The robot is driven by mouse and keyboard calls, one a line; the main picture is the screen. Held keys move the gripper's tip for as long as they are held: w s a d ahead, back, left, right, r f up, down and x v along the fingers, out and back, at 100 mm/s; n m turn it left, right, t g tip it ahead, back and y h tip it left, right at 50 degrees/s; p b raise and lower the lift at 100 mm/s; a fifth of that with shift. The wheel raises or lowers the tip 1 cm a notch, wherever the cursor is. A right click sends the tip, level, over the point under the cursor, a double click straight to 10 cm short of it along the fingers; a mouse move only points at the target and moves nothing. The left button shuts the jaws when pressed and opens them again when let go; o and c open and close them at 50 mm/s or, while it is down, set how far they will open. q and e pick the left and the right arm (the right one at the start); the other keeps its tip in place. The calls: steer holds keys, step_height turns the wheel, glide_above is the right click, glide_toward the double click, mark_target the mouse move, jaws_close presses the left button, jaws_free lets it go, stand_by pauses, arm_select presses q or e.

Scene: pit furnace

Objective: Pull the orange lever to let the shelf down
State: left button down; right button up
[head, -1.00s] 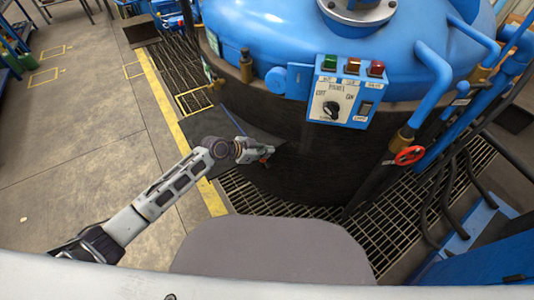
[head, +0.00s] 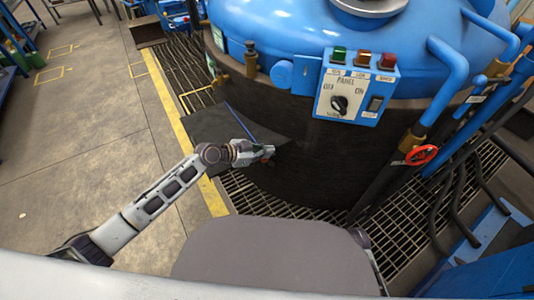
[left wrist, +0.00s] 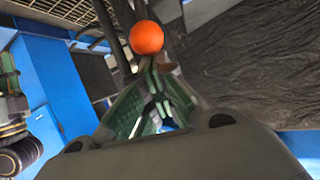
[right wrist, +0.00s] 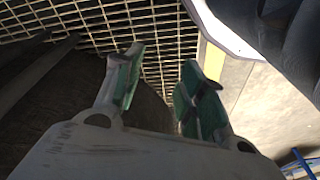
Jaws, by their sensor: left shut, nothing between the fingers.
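The orange lever's round knob (left wrist: 146,37) shows in the left wrist view, just beyond the fingertips of my left gripper (left wrist: 149,68). The gripper is shut with nothing between its fingers; I cannot tell whether it touches the knob. My right gripper (right wrist: 158,85) is open and empty above the floor grating in the right wrist view.
The blue-topped furnace (head: 290,30) fills the back. A control panel (head: 352,88) with a knob and coloured lamps is on its side. A red valve wheel (head: 421,155) and blue pipes stand at right. Open concrete floor (head: 80,140) lies at left.

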arm_select(q)
steer(key=shift+s+a+f+t+h+b, duration=0.3)
steer(key=shift+a+f+h+b, duration=0.15)
steer(key=shift+b, duration=0.65)
arm_select(e)
steer(key=shift+a+r+t+b, duration=0.75)
steer(key=shift+r+b, duration=0.75)
steer(key=shift+r, duration=2.05)
arm_select(q)
steer(key=shift+s+a+f+b, duration=0.75)
steer(key=shift+a+b, duration=0.2)
steer(key=shift+b, duration=0.5)
steer(key=shift+s+a+f+b, duration=0.6)
steer(key=shift+a+f+b, duration=0.25)
steer(key=shift+b, duration=0.55)
arm_select(e)
steer(key=w+a+f+t+y, duration=0.2)
steer(key=a+f, duration=0.1)
steer(key=f, duration=0.9)
steer(key=shift+a+m+y, duration=0.15)
steer(key=shift+m+y, duration=0.15)
steer(key=shift+y, duration=0.1)
arm_select(q)
steer(key=shift+r, duration=0.15)
